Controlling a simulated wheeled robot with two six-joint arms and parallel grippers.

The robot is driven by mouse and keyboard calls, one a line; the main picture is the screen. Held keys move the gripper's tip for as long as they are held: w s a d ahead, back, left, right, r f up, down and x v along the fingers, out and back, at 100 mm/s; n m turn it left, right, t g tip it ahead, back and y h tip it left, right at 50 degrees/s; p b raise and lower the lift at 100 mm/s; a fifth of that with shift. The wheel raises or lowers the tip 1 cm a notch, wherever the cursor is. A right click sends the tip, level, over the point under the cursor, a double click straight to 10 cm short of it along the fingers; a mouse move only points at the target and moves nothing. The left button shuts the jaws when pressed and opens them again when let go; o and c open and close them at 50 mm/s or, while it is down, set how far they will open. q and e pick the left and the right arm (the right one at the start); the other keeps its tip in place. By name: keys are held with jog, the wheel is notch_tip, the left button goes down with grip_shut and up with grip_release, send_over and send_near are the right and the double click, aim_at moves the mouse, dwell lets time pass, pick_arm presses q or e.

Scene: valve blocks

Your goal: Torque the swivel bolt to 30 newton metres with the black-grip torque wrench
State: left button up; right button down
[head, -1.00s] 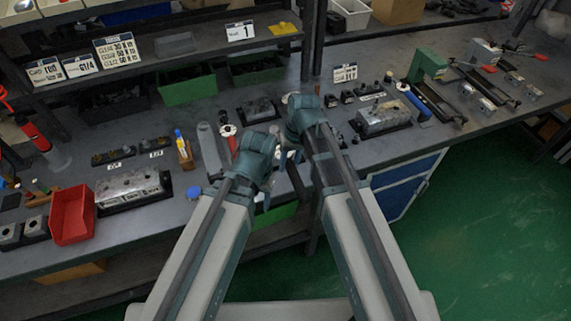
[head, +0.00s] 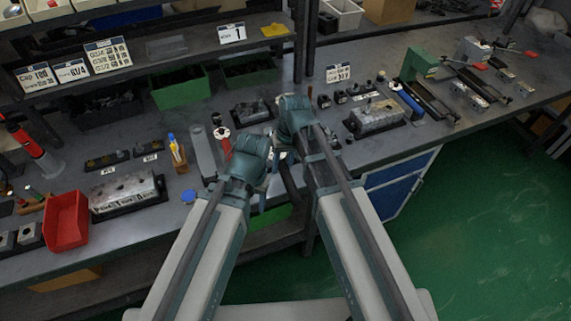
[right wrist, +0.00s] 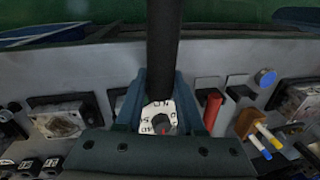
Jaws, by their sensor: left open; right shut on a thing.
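My right gripper (right wrist: 160,112) is shut on the black-grip torque wrench. Its black grip (right wrist: 161,50) runs up between the fingers in the right wrist view, and a white numbered dial with a red mark (right wrist: 158,118) shows between them. In the head view the dark grip (head: 288,183) hangs below my right gripper (head: 287,152), over the table's front edge. My left gripper (head: 263,186) is open, close beside and lower left of it; its fingers are mostly hidden by its wrist. Valve blocks stand at left (head: 125,190), centre (head: 252,112) and right (head: 377,118). I cannot make out the swivel bolt.
A red-grip tool with a white top (head: 223,138) lies just left of my grippers. A wooden holder (head: 178,156), a blue cap (head: 189,196) and a red bin (head: 66,220) are further left. A shelf post (head: 306,60) stands behind. A green-topped fixture (head: 419,63) is at right.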

jog(key=shift+w+a+m, duration=0.1)
jog(key=shift+a+m, duration=0.3)
jog(key=shift+a, duration=0.15)
jog(key=shift+w+d+n, duration=0.2)
jog(key=shift+d+n, duration=0.4)
jog(key=shift+d, duration=0.1)
dwell(0.5)
jog(key=shift+r, duration=0.1)
dwell(0.3)
